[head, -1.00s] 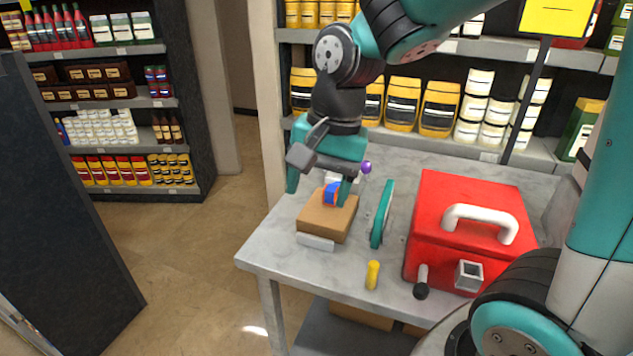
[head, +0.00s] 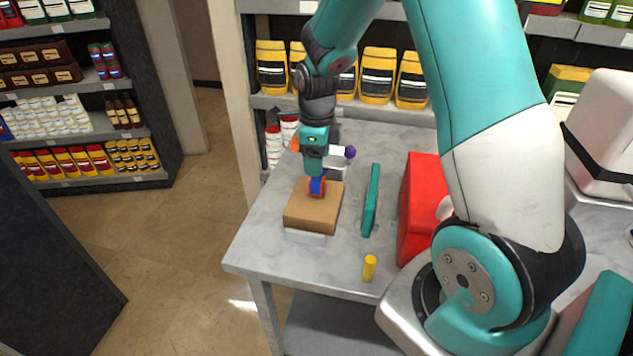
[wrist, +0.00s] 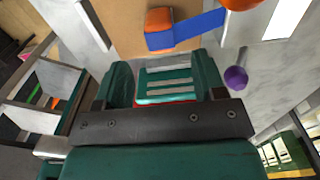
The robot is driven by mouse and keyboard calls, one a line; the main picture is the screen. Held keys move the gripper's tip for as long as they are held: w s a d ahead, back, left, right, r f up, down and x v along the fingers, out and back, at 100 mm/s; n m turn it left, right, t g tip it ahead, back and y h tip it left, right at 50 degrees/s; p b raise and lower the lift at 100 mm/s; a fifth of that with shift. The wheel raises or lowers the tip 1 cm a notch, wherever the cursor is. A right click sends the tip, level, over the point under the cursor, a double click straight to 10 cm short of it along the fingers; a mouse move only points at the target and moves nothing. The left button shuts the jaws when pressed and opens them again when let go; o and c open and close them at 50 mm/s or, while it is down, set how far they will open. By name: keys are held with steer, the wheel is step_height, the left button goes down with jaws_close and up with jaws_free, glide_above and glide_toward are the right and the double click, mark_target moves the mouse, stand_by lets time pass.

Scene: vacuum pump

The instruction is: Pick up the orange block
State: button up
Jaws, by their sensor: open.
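A small orange block (wrist: 160,20) lies on a brown box (head: 312,212) and touches a blue piece (wrist: 195,28). In the head view the orange block (head: 313,190) is a small patch partly covered by the blue piece. My gripper (head: 315,170) is just above and behind this pair, pointing down. In the wrist view my gripper (wrist: 165,80) has its two teal fingers apart, with no block seen between them. The orange block and blue piece lie beyond the fingertips there.
A teal upright plate (head: 371,200), a yellow cylinder (head: 369,268) and a red case (head: 418,220) stand to the right on the grey table (head: 265,235). My arm hides part of the case.

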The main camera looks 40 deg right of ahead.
mark_target(316, 186)
step_height(316, 186, down, 8)
steer(key=shift+f+p, duration=0.25)
steer(key=shift+p, duration=1)
steer(key=c, duration=1)
